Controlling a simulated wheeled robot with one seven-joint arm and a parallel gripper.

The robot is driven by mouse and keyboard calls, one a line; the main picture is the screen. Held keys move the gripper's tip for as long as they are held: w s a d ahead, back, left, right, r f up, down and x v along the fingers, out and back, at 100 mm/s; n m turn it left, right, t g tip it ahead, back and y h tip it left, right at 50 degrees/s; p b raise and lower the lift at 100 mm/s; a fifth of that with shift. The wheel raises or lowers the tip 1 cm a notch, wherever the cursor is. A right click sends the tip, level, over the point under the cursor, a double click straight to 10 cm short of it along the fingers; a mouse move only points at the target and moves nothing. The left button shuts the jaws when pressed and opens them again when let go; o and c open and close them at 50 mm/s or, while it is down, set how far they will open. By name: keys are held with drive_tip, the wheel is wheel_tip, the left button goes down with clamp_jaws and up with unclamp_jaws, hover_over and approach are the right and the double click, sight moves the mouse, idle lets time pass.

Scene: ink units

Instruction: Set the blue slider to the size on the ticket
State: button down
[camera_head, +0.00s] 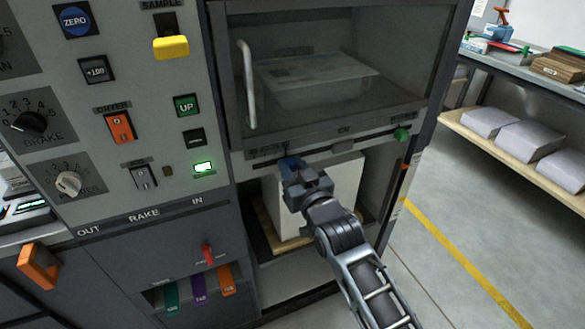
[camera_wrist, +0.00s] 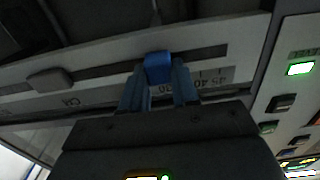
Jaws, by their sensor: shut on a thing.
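The blue slider (camera_wrist: 158,67) sits in a dark slot on a grey rail in the wrist view. My gripper (camera_wrist: 159,80) is shut on it, with one finger on each side. A printed scale (camera_wrist: 212,77) runs beside the slot, upside down; its numbers are only partly readable and the exact setting is unclear. In the head view my gripper (camera_head: 291,170) is at the left part of the rail below the glass window, and it hides most of the slider. I cannot make out a size ticket in either view.
A white paper stack (camera_head: 345,182) stands in the bay behind my gripper. The control panel (camera_head: 105,150), with a lit green display (camera_head: 203,168), is to the left. Clear floor (camera_head: 450,225) lies to the right.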

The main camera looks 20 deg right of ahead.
drive_tip(key=shift+d+r, duration=0.1)
drive_tip(key=shift+d, duration=0.15)
drive_tip(key=c, duration=0.8)
unclamp_jaws()
drive_tip(key=shift+w+d, duration=0.1)
drive_tip(key=shift+c, duration=0.2)
drive_tip(key=shift+s, duration=0.5)
drive_tip(key=s+b, duration=0.1)
drive_tip(key=s, duration=0.6)
